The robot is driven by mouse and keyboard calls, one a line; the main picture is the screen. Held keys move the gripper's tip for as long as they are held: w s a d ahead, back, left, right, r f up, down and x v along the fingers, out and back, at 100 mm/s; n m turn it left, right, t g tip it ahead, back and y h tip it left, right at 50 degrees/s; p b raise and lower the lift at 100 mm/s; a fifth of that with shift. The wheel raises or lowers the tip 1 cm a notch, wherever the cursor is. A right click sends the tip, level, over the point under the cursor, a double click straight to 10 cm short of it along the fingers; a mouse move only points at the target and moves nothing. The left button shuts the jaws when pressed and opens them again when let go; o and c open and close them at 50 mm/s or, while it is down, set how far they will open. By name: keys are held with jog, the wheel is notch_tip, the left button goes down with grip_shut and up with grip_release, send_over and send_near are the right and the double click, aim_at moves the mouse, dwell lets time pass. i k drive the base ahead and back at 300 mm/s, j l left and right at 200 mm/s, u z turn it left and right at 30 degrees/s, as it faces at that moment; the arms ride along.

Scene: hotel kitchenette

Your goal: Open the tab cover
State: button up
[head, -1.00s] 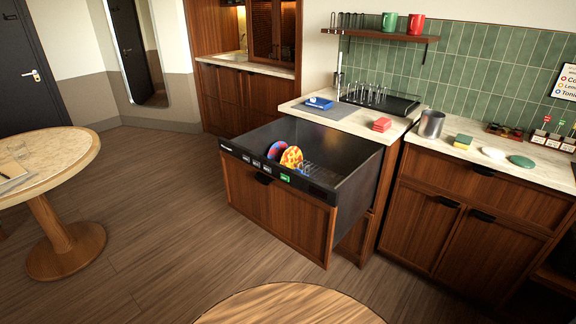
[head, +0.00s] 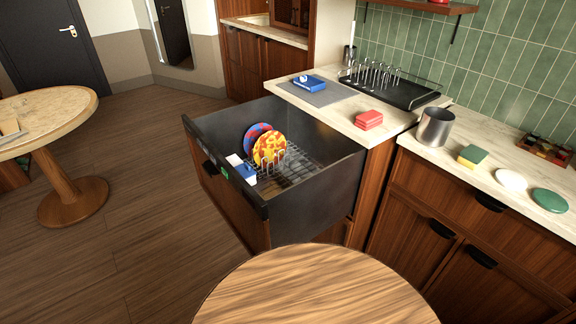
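The drawer dishwasher (head: 318,213) stands pulled open at the end of the counter, a dark tub with a wood front. A small blue-and-white part (head: 244,172) sits at the inner side of its front wall; it may be the tab compartment with its cover, but it is too small to tell whether the cover is open or shut. Behind it, a red-and-yellow plate (head: 269,149) and a blue-and-red plate (head: 252,134) stand upright in the wire rack (head: 300,165). My gripper is not in view.
The counter holds a blue box on a grey mat (head: 330,95), a drying rack (head: 395,92), red blocks (head: 369,120), a metal canister (head: 436,127) and a sponge (head: 472,156). A round wooden top (head: 315,290) fills the bottom middle. Floor is clear left of the drawer.

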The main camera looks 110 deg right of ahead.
aim_at(244, 169)
jog(key=k+j+z, duration=0.1)
jog(key=k+z, duration=0.35)
jog(key=k+l+z, duration=0.1)
jog(key=k+z, duration=0.35)
jog(key=k, duration=0.15)
jog(key=k+l+z, duration=0.25)
jog(key=k+z, duration=0.3)
jog(key=z, duration=0.95)
jog(key=i+l, duration=0.15)
jog(key=i, duration=0.15)
